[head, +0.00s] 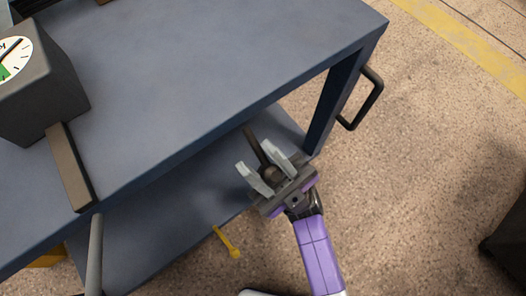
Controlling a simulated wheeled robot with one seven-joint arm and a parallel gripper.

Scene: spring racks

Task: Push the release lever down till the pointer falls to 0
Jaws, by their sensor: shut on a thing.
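The gauge (12,60) is a white dial with a green zone, on a dark box (52,95) at the left; the picture edge cuts it off. A dark pointer slants up and right on it; its reading is unclear. My gripper (262,172) is in front of the bench's edge, its pale jaws around the end of a dark rod (253,143) with a round knob. A short yellow rod (226,240) with a round end shows at the lower shelf's front edge. I cannot tell which rod is the release lever.
The blue-grey bench top (220,70) is mostly clear. Below it is a lower shelf (165,235). A brown bar (70,168) juts from the dark box, above a grey rod (95,255). A black handle (368,98) sticks out at the bench's right end. Open floor lies right.

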